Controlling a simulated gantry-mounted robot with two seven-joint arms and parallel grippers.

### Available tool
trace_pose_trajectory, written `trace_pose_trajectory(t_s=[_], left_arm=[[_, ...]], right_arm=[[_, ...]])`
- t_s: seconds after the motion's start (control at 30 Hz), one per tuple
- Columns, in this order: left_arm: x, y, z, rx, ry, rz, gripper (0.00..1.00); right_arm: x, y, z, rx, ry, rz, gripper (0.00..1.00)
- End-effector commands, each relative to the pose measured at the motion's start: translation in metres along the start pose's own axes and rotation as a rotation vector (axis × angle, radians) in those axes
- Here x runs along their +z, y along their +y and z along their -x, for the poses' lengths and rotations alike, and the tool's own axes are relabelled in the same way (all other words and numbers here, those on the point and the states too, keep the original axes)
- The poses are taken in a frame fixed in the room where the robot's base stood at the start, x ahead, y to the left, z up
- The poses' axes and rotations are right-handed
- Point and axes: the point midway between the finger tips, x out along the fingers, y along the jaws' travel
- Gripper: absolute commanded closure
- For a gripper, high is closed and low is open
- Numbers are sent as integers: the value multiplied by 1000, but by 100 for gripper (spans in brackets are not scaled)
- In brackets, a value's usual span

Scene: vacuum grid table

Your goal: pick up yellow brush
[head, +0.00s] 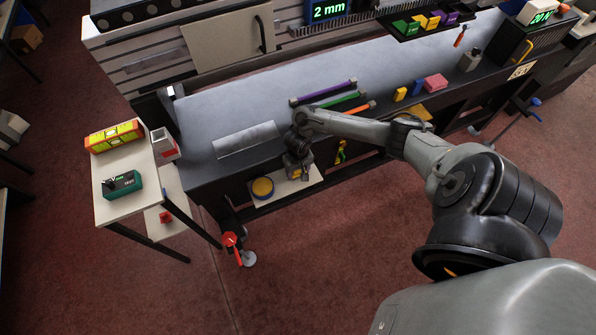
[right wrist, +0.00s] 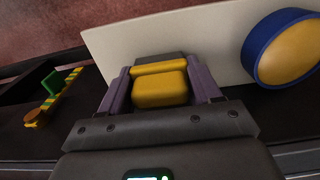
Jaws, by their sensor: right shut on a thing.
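The yellow brush (right wrist: 160,90) is a small yellow block with a dark part at its far side. It sits between the two fingers of my right gripper (right wrist: 160,72) in the right wrist view, and the gripper is shut on it. In the head view my right gripper (head: 299,174) is over a pale board (head: 312,178) low at the table's front, with a bit of yellow showing at its tip. I cannot tell whether the brush touches the board. My left gripper is not in view.
A round yellow and blue thing (head: 262,188) is on the board beside the gripper. Purple, green and orange rods (head: 325,92) and a grey bar (head: 245,139) lie on the table. A side cart (head: 120,195) stands at the left.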

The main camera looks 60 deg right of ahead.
Motion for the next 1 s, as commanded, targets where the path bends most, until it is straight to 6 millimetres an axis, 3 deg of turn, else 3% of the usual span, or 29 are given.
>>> trace_pose_trajectory(t_s=[0.37,0.63,1.0], left_arm=[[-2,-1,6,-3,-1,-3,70],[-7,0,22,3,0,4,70],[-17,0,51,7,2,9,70]], right_arm=[[0,0,12,-1,1,1,67],[0,1,48,1,2,1,67],[70,24,87,3,-2,5,67]])
